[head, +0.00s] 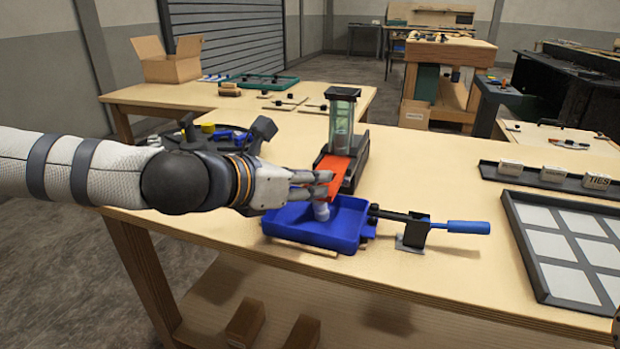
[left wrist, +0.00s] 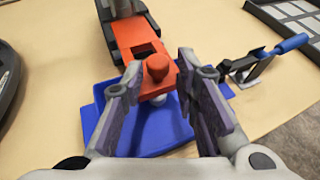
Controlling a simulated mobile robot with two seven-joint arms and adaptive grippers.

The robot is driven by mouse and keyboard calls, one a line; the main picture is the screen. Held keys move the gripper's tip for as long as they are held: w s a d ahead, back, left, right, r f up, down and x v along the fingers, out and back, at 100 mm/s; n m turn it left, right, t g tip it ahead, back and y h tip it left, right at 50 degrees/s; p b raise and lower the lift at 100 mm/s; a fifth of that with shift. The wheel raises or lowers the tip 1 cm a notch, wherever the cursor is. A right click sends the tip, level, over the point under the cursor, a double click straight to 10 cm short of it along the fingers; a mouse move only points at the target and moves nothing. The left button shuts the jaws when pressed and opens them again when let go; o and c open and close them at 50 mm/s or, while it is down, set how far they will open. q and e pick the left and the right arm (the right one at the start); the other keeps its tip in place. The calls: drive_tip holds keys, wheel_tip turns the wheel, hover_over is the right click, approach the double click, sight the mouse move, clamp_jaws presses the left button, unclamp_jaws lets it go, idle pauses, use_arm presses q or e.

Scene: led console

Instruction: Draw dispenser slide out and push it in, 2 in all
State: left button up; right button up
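The dispenser (head: 362,160) is a black base with an upright clear tube on it. Its orange slide (head: 332,164) sticks out of the front, over the blue tray (head: 300,228). In the left wrist view the slide (left wrist: 138,37) shows a dark rectangular opening and a round orange knob (left wrist: 157,68) at its near end. My left gripper (head: 325,184) is at the slide's front end; in its wrist view the fingers (left wrist: 159,66) stand apart on both sides of the knob, with gaps. A pale piece (left wrist: 158,98) shows below the knob, partly hidden.
A lever with a blue handle (head: 468,227) stands right of the tray. A framed panel of pale squares (head: 575,240) lies further right, below a rack of small labelled boxes (head: 552,174). A dark round tray of coloured parts (head: 222,134) lies behind my left wrist.

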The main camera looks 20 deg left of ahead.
use_arm(q)
drive_tip(key=v, duration=0.6)
drive_tip(key=shift+s, duration=0.4)
drive_tip(key=shift+a+r, duration=0.1)
drive_tip(key=shift+r, duration=0.05)
